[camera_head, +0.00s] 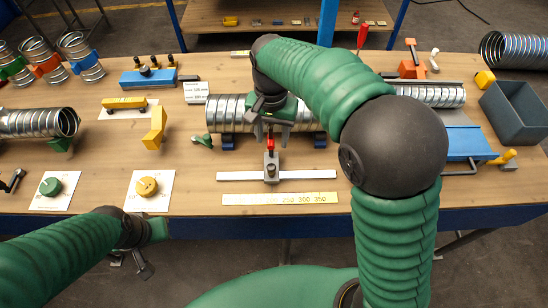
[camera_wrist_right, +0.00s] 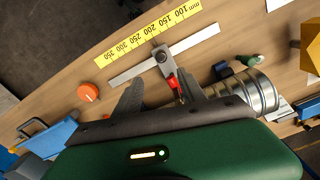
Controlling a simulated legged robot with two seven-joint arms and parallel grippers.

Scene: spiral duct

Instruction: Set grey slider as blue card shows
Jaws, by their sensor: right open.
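The grey slider (camera_head: 271,172) sits about mid-way along a pale rail (camera_head: 310,174) and has a red knob (camera_head: 270,145) on its far side. It is roughly level with the 200 mark of the yellow scale (camera_head: 235,199). The slider also shows in the right wrist view (camera_wrist_right: 161,56). My right gripper (camera_head: 268,128) is open beside the spiral duct, its fingers (camera_wrist_right: 160,90) spread apart with the red knob between them in the wrist view. I cannot make out a clearly blue card. My left gripper (camera_head: 132,264) hangs off the table's front edge; its jaws are unclear.
The spiral duct (camera_head: 222,112) lies on blue supports behind the rail. A small white card (camera_head: 196,88) with unreadable print stands behind it. A grey bin (camera_head: 515,112) stands right.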

